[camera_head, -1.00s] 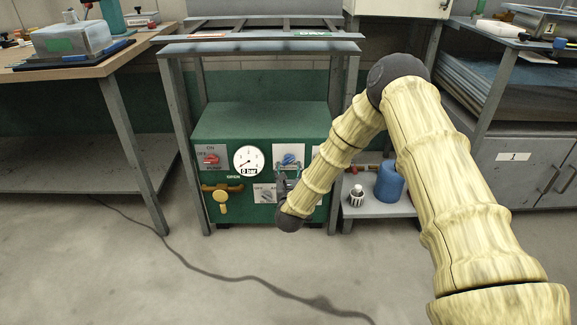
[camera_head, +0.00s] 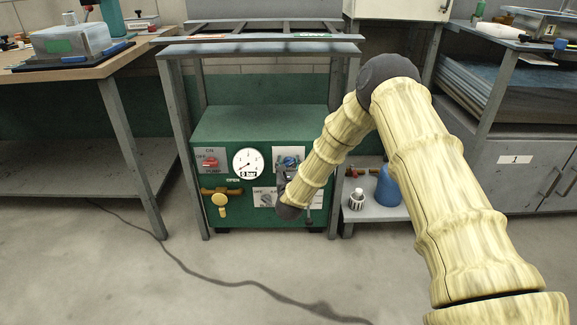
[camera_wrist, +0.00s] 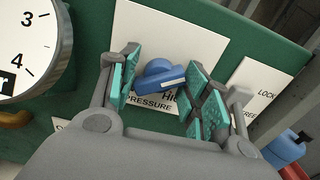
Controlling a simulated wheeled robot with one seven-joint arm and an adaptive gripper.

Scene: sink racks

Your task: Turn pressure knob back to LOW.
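The blue pressure knob (camera_head: 289,161) sits on a white plate on the front of the green pump box (camera_head: 250,125). In the wrist view the blue knob (camera_wrist: 160,75) lies between the tips of my gripper (camera_wrist: 165,95), with its pointer bar angled toward the right finger. My gripper (camera_head: 283,182) is open. A gap shows on the left of the knob; whether the right finger touches it I cannot tell.
The pressure gauge (camera_head: 248,163) reads 0 bar. A red pump switch (camera_head: 210,162) and a yellow valve handle (camera_head: 219,200) are to the left. A grey knob (camera_head: 266,199) is below. A blue container (camera_head: 388,186) stands on a low shelf at the right.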

